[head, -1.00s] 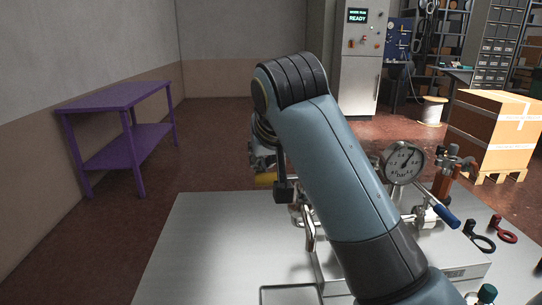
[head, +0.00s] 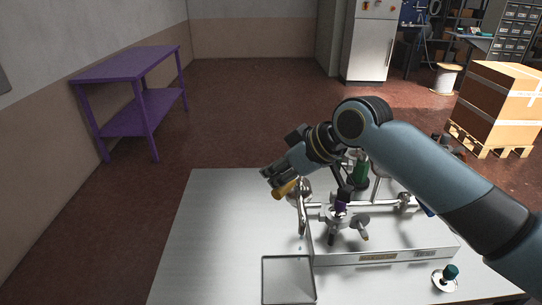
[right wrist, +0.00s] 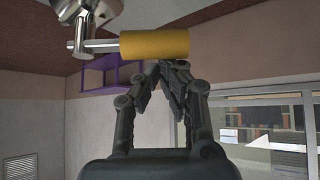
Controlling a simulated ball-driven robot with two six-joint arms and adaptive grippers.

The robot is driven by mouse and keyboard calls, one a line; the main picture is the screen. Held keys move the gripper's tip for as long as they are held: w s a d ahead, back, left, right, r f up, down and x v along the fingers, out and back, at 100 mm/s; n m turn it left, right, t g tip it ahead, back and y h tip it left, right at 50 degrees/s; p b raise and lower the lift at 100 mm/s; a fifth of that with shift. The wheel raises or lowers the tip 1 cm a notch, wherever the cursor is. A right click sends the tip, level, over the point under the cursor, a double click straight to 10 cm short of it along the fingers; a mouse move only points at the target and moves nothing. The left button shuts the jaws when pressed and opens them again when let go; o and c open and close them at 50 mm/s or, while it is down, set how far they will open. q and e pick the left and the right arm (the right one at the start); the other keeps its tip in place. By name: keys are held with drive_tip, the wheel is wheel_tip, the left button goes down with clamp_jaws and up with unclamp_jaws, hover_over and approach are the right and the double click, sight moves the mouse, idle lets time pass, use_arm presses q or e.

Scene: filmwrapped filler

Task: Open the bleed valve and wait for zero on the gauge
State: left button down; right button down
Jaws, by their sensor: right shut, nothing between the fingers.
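A yellow lever handle (head: 285,188) sits on a metal valve at the left end of the bench rig, above a curved spout (head: 302,218). My right gripper (head: 268,174) is at the handle, shut with nothing between its fingers. In the right wrist view the shut fingertips (right wrist: 172,66) are close to the edge of the yellow handle (right wrist: 154,44); I cannot tell whether they touch. The handle's metal lever (right wrist: 98,46) runs left to a round fitting. The gauge dial is not visible now, so its reading cannot be seen. My left gripper is out of view.
A shallow tray (head: 264,282) stands on the bench (head: 215,235) below the spout. Small specks show under the spout, perhaps drops. Other valve parts (head: 362,228) and a teal-capped item (head: 450,271) are to the right. The bench's left side is clear.

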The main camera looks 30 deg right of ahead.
sight(284, 189)
drive_tip(key=shift+s+d+f+n+g+y, duration=0.1)
drive_tip(key=shift+s+n+g+y, duration=0.15)
drive_tip(key=shift+n, duration=0.25)
drive_tip(key=shift+s+d+f+n+g+y, duration=0.1)
drive_tip(key=shift+s+n+g+y, duration=0.05)
drive_tip(key=shift+s+n+y, duration=0.3)
drive_tip(key=n, duration=0.1)
drive_tip(key=s+n+g+y+b, duration=0.1)
drive_tip(key=n, duration=0.1)
drive_tip(key=shift+s+d+g+y, duration=0.25)
drive_tip(key=shift+d+g+y, duration=0.05)
drive_tip(key=shift+s+d+n+b, duration=0.15)
drive_tip(key=shift+s+n+b, duration=0.2)
drive_tip(key=shift+n, duration=0.2)
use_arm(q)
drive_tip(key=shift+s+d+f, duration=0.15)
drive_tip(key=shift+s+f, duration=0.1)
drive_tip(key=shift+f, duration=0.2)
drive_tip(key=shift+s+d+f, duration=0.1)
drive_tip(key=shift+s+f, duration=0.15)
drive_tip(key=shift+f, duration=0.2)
use_arm(e)
drive_tip(key=shift+s+d, duration=0.15)
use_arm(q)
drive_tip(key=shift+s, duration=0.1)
use_arm(e)
drive_tip(key=shift+s+d, duration=0.1)
drive_tip(key=shift+r, duration=0.15)
